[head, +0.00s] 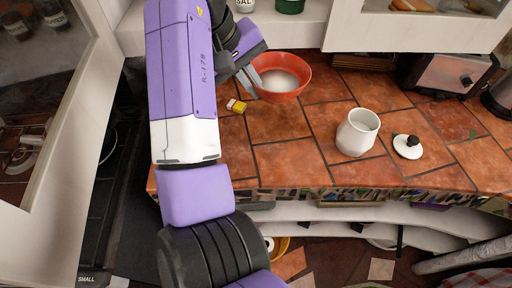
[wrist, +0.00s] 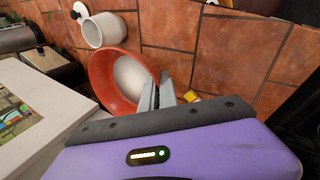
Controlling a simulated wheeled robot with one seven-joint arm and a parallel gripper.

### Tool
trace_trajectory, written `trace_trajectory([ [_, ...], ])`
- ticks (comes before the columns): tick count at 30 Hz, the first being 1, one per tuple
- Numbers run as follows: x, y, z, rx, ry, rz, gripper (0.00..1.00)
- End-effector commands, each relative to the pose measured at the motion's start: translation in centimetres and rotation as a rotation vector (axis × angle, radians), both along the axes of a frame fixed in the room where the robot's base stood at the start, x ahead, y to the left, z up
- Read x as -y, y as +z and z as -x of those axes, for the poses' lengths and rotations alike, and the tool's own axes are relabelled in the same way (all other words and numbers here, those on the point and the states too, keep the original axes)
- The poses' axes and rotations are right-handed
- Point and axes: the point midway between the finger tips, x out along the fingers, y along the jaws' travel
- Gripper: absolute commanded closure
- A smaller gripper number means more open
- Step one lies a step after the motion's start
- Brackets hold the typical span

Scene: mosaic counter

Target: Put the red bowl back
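The red bowl (head: 292,94), with a pale inside, is at the back of the tiled counter, just below the white shelf. It also shows in the wrist view (wrist: 103,69), upper left of the fingers. My gripper (head: 255,77) is at the bowl's left rim in the head view. In the wrist view my gripper's two grey fingers (wrist: 157,90) are close together with the bowl's rim between them. The finger tips are partly hidden. I cannot tell whether the bowl's base touches the counter.
A small yellow-and-white block (head: 237,106) lies left of the bowl. A white jar (head: 353,136) stands to the right, with its lid (head: 407,147) beside it. A toaster (head: 447,74) is at the back right. The white shelf (head: 300,34) edges the back. Front middle tiles are clear.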

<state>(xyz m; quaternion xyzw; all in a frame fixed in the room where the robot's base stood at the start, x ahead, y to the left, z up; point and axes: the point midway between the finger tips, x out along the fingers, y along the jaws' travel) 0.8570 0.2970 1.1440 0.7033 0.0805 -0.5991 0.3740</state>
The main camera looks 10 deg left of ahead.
Motion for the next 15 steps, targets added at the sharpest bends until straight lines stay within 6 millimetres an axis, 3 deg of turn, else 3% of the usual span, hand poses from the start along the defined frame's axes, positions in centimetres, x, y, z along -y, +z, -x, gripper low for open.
trace_trajectory([
  [15, 0.2, -11.7, 0.0, -0.001, 0.002, 0.002, 1.00],
])
